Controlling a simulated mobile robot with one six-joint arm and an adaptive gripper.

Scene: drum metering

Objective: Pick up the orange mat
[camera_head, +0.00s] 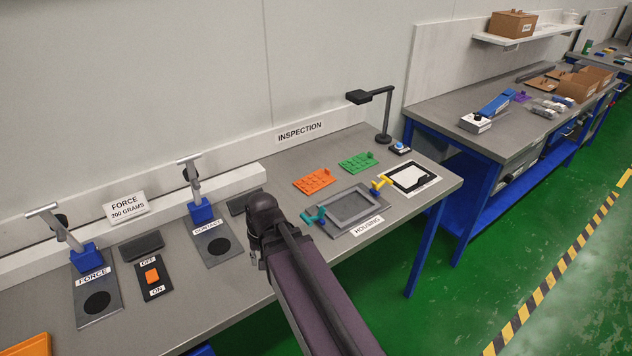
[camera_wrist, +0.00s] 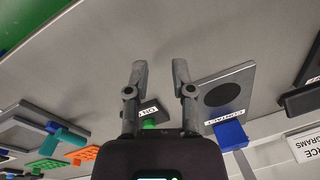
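The orange mat (camera_head: 314,180) is a small flat slab with raised or recessed spots and a small knob. It lies on the grey bench behind the housing tray. In the wrist view, orange patches of what looks like the mat (camera_wrist: 82,154) show at the lower left, partly cut by my gripper's body. My gripper (camera_wrist: 159,72) is open, with its two fingers apart and nothing between them. It is above the bench, to the mat's left in the head view and apart from it. In the head view my arm hides the fingers.
A green mat (camera_head: 358,161) lies right of the orange one. A desk lamp (camera_head: 385,138) stands at the back right. The contact plate (camera_head: 214,248) is left. Another orange item (camera_head: 28,346) is cut off bottom left.

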